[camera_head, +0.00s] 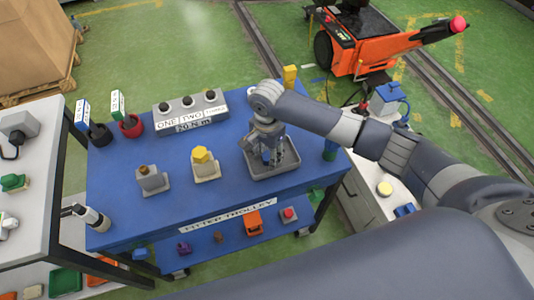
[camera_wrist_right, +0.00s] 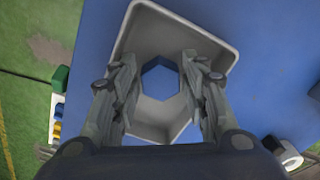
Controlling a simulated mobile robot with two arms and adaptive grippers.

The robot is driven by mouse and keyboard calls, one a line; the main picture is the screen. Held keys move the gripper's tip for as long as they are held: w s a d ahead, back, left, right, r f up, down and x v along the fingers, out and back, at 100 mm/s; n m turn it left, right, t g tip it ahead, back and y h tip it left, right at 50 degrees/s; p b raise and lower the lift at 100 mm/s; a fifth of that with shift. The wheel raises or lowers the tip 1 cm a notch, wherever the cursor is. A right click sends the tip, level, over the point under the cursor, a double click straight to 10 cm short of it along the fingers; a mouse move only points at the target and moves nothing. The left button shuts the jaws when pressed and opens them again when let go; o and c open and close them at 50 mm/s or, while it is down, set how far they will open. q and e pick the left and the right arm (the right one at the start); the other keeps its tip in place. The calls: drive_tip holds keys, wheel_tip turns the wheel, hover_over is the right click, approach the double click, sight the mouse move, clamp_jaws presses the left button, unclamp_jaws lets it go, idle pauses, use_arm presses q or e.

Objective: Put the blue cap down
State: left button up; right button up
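The blue cap (camera_wrist_right: 160,80) is a blue hexagonal piece in the right wrist view. It shows between the fingers of my right gripper (camera_wrist_right: 160,72), over the floor of a grey tray (camera_wrist_right: 205,37). The fingers stand apart on either side of the cap with what look like narrow gaps. In the head view my right gripper (camera_head: 268,153) points down into the tray (camera_head: 259,174) on the blue trolley top, and hides most of the cap. My left gripper does not show.
Left of the tray stand a yellow hexagonal cap on a grey block (camera_head: 205,166) and another grey block (camera_head: 152,180). A labelled three-post stand (camera_head: 190,107) is at the back. Red (camera_head: 131,127) and black (camera_head: 100,136) cups stand back left. The front middle is clear.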

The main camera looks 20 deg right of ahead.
sight(267, 157)
drive_tip(key=shift+r, duration=0.1)
wheel_tip(267, 157, up, 12)
drive_tip(key=b, duration=0.1)
idle(0.4)
